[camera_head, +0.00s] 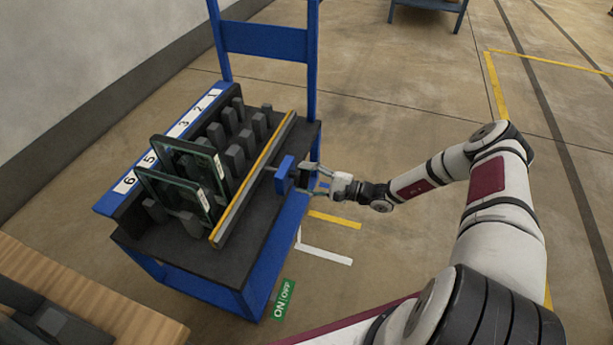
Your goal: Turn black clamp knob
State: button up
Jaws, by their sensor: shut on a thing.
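A blue clamp block (284,174) sits at the front right edge of the blue cart's black top, beside a long yellow-edged bar (250,182). The black clamp knob (297,178) is on the near side of this block and is small and partly hidden by my fingers. My gripper (312,184) reaches in level from the right, with its fingers around the knob, and is shut on it. The knob's turn angle is too small to tell.
Two dark framed glass panels (190,170) stand upright in black slotted holders behind the bar, along a numbered strip (170,142). A blue upright frame (262,40) rises at the back. A wooden table (80,300) is at lower left.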

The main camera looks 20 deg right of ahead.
jog(key=shift+f+n+p, duration=0.1)
jog(key=shift+n+p, duration=0.65)
jog(key=shift+n, duration=1.15)
jog(key=o, duration=1.2)
jog(key=shift+c, duration=0.2)
jog(key=v, duration=1.2)
